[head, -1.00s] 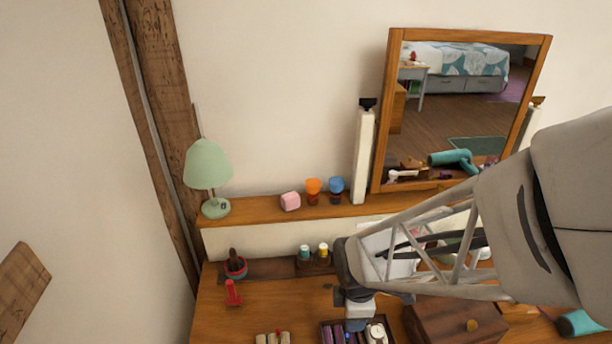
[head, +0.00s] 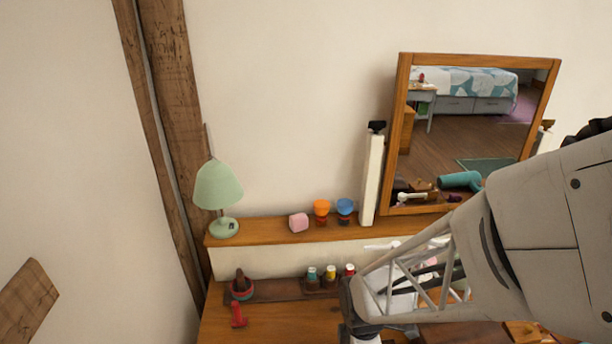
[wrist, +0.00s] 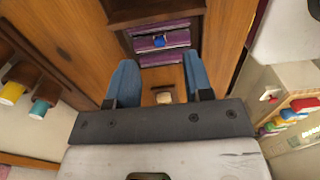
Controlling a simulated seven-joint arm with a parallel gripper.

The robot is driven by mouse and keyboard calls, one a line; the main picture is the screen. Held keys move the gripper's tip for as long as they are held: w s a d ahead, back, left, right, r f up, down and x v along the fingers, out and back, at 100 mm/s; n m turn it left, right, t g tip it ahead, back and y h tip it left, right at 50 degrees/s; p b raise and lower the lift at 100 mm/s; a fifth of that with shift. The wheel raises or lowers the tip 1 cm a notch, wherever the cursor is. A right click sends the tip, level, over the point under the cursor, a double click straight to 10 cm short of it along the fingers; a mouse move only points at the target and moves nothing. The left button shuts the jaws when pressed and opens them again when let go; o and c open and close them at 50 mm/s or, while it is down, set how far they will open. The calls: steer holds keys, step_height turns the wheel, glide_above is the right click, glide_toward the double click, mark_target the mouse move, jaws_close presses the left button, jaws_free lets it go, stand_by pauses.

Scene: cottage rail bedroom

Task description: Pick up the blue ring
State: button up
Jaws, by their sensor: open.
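A small blue thing (wrist: 158,41), which looks like the blue ring, sits among purple padded rows in a dark tray (wrist: 118,46) in the wrist view. Its exact shape is too small to tell. My gripper (wrist: 159,64) is open, with its two blue fingers apart and nothing gripped. In the picture, the blue thing lies beyond the fingertips, roughly centred between them. A small cream thing (wrist: 164,97) shows lower between the fingers. In the head view the fingers and the tray are out of frame.
Bottles with teal (head: 312,273), yellow and red caps stand behind my arm. A red item (head: 238,315) and a small pot (head: 242,288) are at the left. The ledge holds a lamp (head: 218,187), pink block (head: 299,222) and two cups; a mirror (head: 404,130) stands right.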

steer(key=shift+f, duration=0.1)
steer(key=shift+f, duration=2.5)
steer(key=shift+c, duration=0.5)
jaws_close()
